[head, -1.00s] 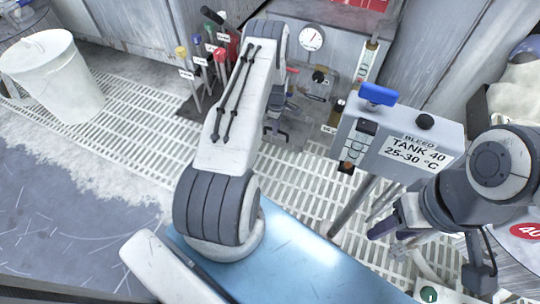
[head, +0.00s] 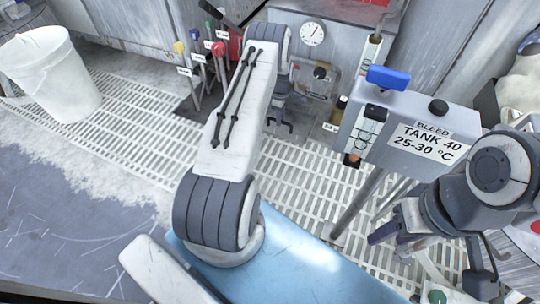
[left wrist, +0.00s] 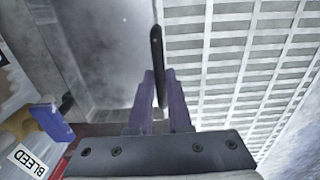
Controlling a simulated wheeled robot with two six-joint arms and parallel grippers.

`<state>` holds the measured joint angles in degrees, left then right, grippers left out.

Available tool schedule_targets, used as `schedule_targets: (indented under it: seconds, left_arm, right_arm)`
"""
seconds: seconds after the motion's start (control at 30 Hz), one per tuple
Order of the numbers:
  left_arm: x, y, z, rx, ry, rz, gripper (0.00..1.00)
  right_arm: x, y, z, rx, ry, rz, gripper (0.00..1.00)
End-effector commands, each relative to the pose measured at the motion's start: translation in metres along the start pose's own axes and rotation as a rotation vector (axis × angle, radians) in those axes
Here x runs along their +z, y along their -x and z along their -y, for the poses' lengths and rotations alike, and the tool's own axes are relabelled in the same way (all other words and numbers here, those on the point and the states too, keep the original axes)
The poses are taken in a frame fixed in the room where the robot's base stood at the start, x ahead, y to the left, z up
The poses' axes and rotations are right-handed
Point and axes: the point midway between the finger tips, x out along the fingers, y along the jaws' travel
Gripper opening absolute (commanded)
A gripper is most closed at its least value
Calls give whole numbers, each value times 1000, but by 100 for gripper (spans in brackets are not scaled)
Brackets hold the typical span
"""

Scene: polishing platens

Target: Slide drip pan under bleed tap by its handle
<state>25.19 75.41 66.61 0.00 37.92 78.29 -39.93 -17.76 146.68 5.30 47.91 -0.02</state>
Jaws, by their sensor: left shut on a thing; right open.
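My left gripper (left wrist: 159,100) is shut on a thin black handle (left wrist: 157,60) in the left wrist view. The grey metal drip pan (left wrist: 105,45) lies beyond and left of the fingers, low over the floor grating. At the lower left of that view is a blue piece (left wrist: 50,122), seemingly the bleed tap's lever, next to a white BLEED tag (left wrist: 28,160). In the head view my left arm largely hides its gripper and the handle, and the pan is hard to make out. My right gripper (head: 388,234) is open and empty, in front of the TANK 40 box.
The grey TANK 40 box (head: 405,135), with a blue knob on top, stands on legs right of my left arm. Several coloured, tagged levers (head: 205,60) stand behind my left arm. A white bucket (head: 55,75) is at the left. The floor grating (head: 305,170) between is clear.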

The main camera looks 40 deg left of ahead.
Motion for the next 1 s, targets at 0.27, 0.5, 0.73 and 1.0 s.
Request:
schedule_targets:
  seconds: [0.27,0.5,0.73,1.0]
  left_arm:
    - [0,-1,-11,2,0,0,0]
    - [0,0,-12,2,0,0,0]
    - [-1,-2,-16,2,0,0,0]
    - [-2,-3,-28,3,0,0,0]
  right_arm:
    - [1,-13,-1,0,0,0,50]
    - [1,-12,-1,0,0,0,50]
    - [1,-20,-1,0,0,0,50]
    - [2,-36,-3,0,0,0,50]
